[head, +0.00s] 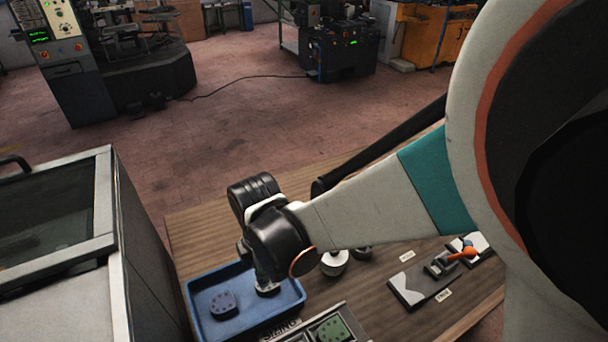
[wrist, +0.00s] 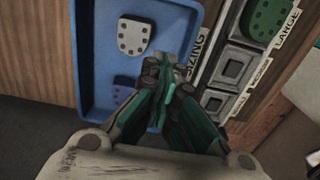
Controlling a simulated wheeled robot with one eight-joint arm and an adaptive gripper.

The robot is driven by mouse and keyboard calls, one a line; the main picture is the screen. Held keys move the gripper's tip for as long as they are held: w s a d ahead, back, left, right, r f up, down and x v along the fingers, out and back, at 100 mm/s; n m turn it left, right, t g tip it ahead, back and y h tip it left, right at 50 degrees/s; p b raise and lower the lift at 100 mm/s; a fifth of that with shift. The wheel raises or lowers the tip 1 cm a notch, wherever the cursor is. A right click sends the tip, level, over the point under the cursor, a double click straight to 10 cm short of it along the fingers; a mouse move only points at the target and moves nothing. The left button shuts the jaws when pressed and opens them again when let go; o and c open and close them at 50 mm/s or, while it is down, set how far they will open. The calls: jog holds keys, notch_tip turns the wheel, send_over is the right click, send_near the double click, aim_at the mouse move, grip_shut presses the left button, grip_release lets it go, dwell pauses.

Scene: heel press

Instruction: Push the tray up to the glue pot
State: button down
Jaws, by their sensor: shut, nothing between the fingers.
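The blue tray (head: 196,297) lies on the wooden bench at lower left in the head view. It also fills the upper middle of the wrist view (wrist: 88,70). A blue heel piece (head: 222,304) and a pale heel piece (wrist: 133,35) lie in it. My gripper (wrist: 158,75) is shut and empty, over the tray's side nearest the sizing board in the wrist view; contact cannot be told. A pale round pot (head: 334,264), likely the glue pot, stands right of the tray, partly hidden by my arm.
A sizing board (head: 347,309) with a green heel piece (head: 331,329) lies beside the tray. A small dark container (head: 362,253) stands by the pot. A fixture with an orange handle (head: 462,254) is farther right. A grey machine cabinet (head: 118,270) borders the bench's left.

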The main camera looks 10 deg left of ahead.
aim_at(287, 296)
notch_tip(287, 296, down, 10)
jog(key=b, duration=0.4)
jog(key=shift+f, duration=0.15)
jog(key=w+d, duration=0.2)
jog(key=shift+d+r+b, duration=0.2)
jog(key=shift+d+b, duration=0.1)
jog(key=shift+w+d, duration=0.25)
jog(key=shift+w, duration=0.05)
jog(key=w+d, duration=0.2)
jog(key=d, duration=0.1)
jog(key=w+d+b, duration=0.1)
jog(key=w+d, duration=0.2)
jog(key=shift+w+d, duration=0.2)
jog(key=shift+r, duration=0.15)
